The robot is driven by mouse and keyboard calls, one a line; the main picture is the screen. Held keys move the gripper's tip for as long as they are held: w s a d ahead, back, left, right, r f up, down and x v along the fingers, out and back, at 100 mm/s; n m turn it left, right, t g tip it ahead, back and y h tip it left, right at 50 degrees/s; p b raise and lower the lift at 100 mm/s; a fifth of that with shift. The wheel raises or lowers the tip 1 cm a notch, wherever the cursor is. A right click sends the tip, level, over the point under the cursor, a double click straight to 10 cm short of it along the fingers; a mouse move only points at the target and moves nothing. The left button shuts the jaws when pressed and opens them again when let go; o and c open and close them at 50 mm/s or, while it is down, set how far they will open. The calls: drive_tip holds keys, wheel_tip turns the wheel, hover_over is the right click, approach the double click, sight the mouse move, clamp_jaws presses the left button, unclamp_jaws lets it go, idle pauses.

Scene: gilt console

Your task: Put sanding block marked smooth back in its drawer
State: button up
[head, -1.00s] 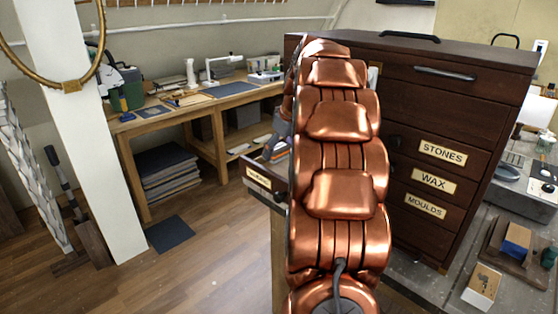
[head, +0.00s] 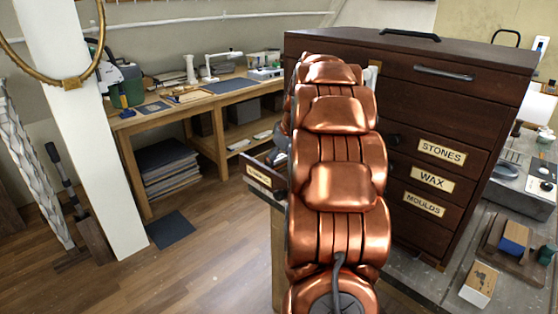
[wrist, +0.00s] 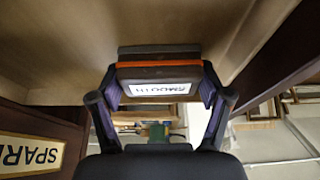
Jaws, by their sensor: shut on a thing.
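The sanding block (wrist: 159,72) has dark layers, an orange band and a white label reading SMOOTH, upside down in the wrist view. My gripper (wrist: 159,88) is shut on it, one finger at each side. The block is over or within a pale-floored drawer (wrist: 60,50); I cannot tell whether it touches the floor. In the head view an open drawer (head: 262,176) sticks out left of the dark cabinet (head: 455,105). Its front label is too small to read. My arm hides most of the drawer, and the block cannot be made out there.
Closed drawers marked STONES (head: 441,152), WAX (head: 432,179) and MOULDS (head: 424,204) are right of my arm. A SPARE label (wrist: 30,153) shows in the wrist view. A wooden workbench (head: 215,100) stands behind. Open floor lies left of the drawer.

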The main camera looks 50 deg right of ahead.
drive_tip(key=o, duration=1.2)
drive_tip(key=b+v, duration=0.2)
drive_tip(key=v, duration=1)
drive_tip(key=shift+s+r, duration=0.1)
drive_tip(key=s+a+f+g, duration=0.1)
drive_tip(key=s+a+f, duration=0.15)
drive_tip(key=a, duration=0.65)
drive_tip(key=s+a+f+g+y, duration=0.1)
drive_tip(key=a+f, duration=0.2)
drive_tip(key=a, duration=0.5)
drive_tip(key=s+a+f+g, duration=0.1)
drive_tip(key=a+f, duration=0.2)
drive_tip(key=a, duration=0.6)
drive_tip(key=s+a+f+g, duration=0.1)
drive_tip(key=s+a+f, duration=0.3)
drive_tip(key=s, duration=0.3)
drive_tip(key=s+a+f+g, duration=0.1)
drive_tip(key=s+a+f, duration=0.2)
drive_tip(key=s, duration=0.4)
drive_tip(key=s+a+f+g+h, duration=0.1)
drive_tip(key=s+a+f, duration=0.3)
drive_tip(key=s+f, duration=0.1)
drive_tip(key=shift+s+a+f, duration=0.1)
drive_tip(key=shift+s+a, duration=0.2)
drive_tip(key=shift+s, duration=0.6)
